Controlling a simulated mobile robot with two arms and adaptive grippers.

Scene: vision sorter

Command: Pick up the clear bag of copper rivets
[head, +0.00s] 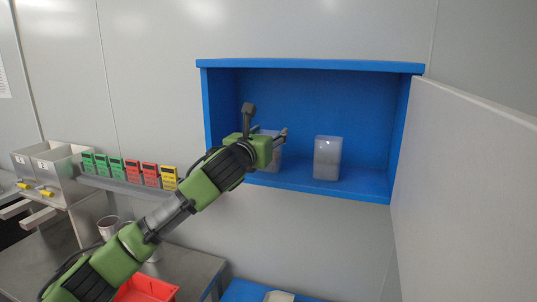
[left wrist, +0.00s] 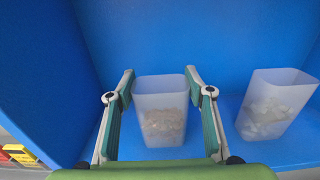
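A clear, frosted bag with tan-brown pieces in its lower part (left wrist: 162,112) stands upright in the blue shelf box (head: 310,66). In the head view this bag (head: 273,164) is mostly hidden behind my left gripper (head: 271,132). In the left wrist view my left gripper (left wrist: 159,76) is open, with one finger on each side of the bag. I cannot tell whether the fingers touch it. A second clear bag with whitish pieces (left wrist: 270,110) stands to its right; it also shows in the head view (head: 327,158). My right gripper is out of view.
The shelf box has side walls and a top board above the bags. A grey panel (head: 465,180) stands at its right. Lower left are red, green and yellow tags (head: 131,168), metal bins (head: 50,160) and a red tray (head: 147,288).

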